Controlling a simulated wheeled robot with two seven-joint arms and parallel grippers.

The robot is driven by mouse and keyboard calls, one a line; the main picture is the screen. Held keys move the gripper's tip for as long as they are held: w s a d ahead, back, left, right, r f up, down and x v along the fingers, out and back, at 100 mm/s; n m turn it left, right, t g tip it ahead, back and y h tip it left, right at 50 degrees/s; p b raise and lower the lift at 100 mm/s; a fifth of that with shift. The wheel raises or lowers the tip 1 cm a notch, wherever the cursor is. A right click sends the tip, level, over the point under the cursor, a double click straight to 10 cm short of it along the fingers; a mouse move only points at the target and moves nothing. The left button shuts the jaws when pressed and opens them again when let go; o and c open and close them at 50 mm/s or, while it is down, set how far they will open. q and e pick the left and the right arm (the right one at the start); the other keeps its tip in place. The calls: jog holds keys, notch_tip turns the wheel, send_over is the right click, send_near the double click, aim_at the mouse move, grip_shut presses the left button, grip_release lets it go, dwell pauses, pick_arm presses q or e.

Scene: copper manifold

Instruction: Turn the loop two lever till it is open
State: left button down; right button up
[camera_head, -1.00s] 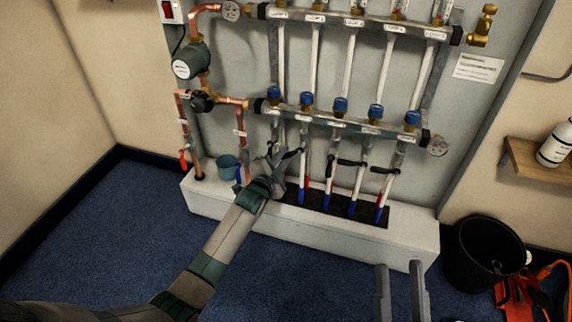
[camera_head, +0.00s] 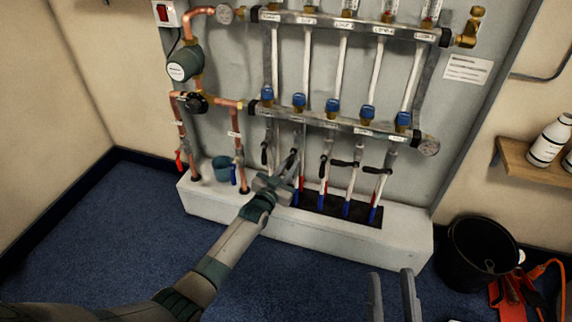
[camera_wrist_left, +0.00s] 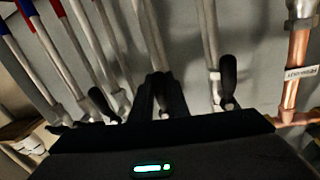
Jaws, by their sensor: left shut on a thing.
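The loop two lever (camera_head: 295,157) is a small black handle on the second pipe from the left of the lower manifold. My left gripper (camera_head: 290,165) is shut on it; the fingers hide most of it. In the left wrist view the dark fingers (camera_wrist_left: 162,98) close around the lever at the loop two pipe (camera_wrist_left: 153,35). The handle looks roughly in line with its pipe, though its exact angle is hidden. My right gripper (camera_head: 392,288) is open and empty at the bottom edge, away from the manifold.
The loop one lever (camera_head: 264,153) and loop three lever (camera_head: 322,166) hang close on either side, along their pipes. The loop four (camera_head: 342,163) and loop five levers (camera_head: 376,170) lie crosswise. A white plinth (camera_head: 400,235) runs below; a black bucket (camera_head: 480,260) stands right.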

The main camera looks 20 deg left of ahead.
pick_arm(q)
jog(key=shift+d+n, duration=0.5)
jog(key=shift+n, duration=0.4)
pick_arm(e)
jog(key=shift+w+d+r, duration=0.15)
jog(key=shift+d+r, duration=0.1)
jog(key=shift+r, duration=0.4)
jog(key=shift+f, duration=0.2)
pick_arm(q)
jog(key=c, duration=1.7)
grip_release()
pick_arm(e)
jog(key=shift+f+y, duration=0.15)
jog(key=shift+y, duration=0.15)
pick_arm(q)
jog(key=shift+s, duration=0.15)
